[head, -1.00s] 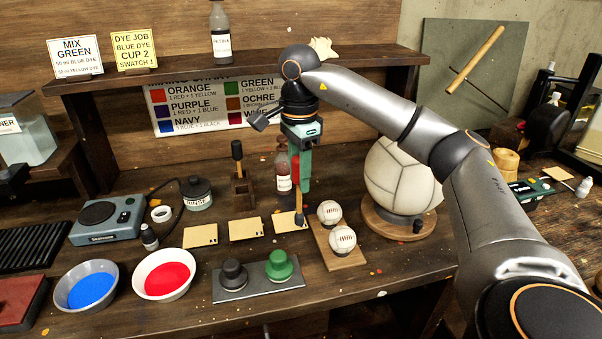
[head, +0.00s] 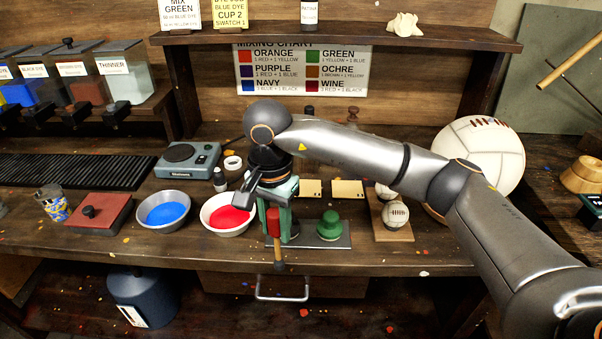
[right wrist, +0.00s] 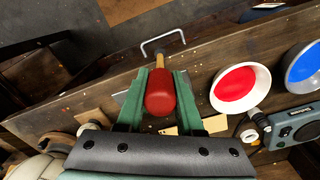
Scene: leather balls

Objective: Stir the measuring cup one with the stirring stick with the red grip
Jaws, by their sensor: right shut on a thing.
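My right gripper (head: 276,212) is shut on the red grip of the stirring stick (head: 274,226). The stick hangs nearly upright, its wooden shaft pointing down to a dark tip that shows over the bench's front edge. In the right wrist view the red grip (right wrist: 161,93) sits between the green fingers of the gripper (right wrist: 160,76). A small cup with blue and yellow smears (head: 55,206) stands at the far left of the bench; I cannot tell whether it is measuring cup one. My left gripper is not in view.
The red dye bowl (head: 228,214) and blue dye bowl (head: 164,211) are left of the gripper. A red lidded box (head: 102,214) stands between the blue bowl and the cup. A green knobbed stamp (head: 329,226) is just right. A drawer handle (head: 282,298) juts out below.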

